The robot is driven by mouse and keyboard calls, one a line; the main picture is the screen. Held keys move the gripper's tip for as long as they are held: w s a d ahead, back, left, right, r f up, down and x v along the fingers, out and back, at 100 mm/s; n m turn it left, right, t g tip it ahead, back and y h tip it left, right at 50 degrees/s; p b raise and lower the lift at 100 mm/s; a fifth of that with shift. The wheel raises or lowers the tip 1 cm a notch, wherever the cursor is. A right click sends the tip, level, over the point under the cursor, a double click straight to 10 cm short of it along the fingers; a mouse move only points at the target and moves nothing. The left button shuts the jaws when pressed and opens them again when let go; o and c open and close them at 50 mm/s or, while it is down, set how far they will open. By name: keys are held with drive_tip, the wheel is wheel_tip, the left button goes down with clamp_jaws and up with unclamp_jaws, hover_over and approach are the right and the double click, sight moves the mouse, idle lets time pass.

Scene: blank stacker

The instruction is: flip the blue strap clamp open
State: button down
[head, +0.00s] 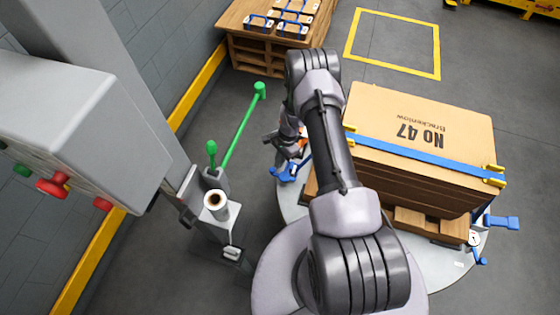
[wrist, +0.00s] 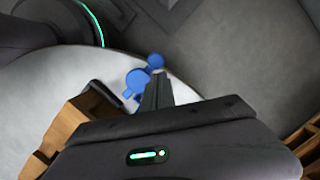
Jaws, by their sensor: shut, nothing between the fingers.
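A blue strap clamp (head: 284,174) shows at the left edge of the round turntable (head: 295,205) in the head view, partly behind my gripper (head: 291,148). In the wrist view the blue clamp (wrist: 135,80) stands just beyond and left of the tips of my gripper (wrist: 157,88). The fingers are together with nothing between them. I cannot tell whether they touch the clamp. A blue strap (head: 425,154) runs over the large carton (head: 430,110). Another blue clamp (head: 501,222) is at the right edge of the turntable.
The carton sits on a wooden pallet (head: 429,222). A grey post (head: 217,213) with a roll stands left of the turntable, near a green bar (head: 240,130). A pallet of small boxes (head: 255,55) is at the back. Grey floor around the yellow square (head: 392,43) is clear.

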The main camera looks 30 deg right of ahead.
sight(273, 172)
drive_tip(key=shift+a+n+b, duration=0.3)
drive_tip(key=shift+n+b, duration=0.05)
drive_tip(key=shift+n, duration=0.45)
drive_tip(key=n, duration=0.1)
drive_tip(key=a+n+g+b, duration=0.1)
drive_tip(key=shift+s+f+n, duration=0.1)
drive_tip(key=shift+s+n, duration=0.05)
drive_tip(key=shift+n, duration=0.25)
drive_tip(key=n, duration=0.2)
drive_tip(key=s+a+n+h, duration=0.1)
drive_tip(key=n, duration=0.1)
drive_tip(key=shift+a+g+b, duration=0.15)
drive_tip(key=shift+g+b, duration=0.15)
drive_tip(key=shift+b, duration=0.1)
drive_tip(key=n, duration=0.1)
drive_tip(key=s+n, duration=0.1)
drive_tip(key=n, duration=0.1)
drive_tip(key=a+n+h, duration=0.1)
drive_tip(key=n, duration=0.1)
drive_tip(key=shift+s+g, duration=0.15)
drive_tip(key=shift+g, duration=0.15)
drive_tip(key=shift+s+n+h+p, duration=0.2)
drive_tip(key=shift+s+n+h, duration=0.2)
drive_tip(key=shift+n, duration=0.85)
drive_tip(key=shift+s+n+h+p, duration=0.25)
drive_tip(key=shift+s+n, duration=0.2)
drive_tip(key=shift+n, duration=0.8)
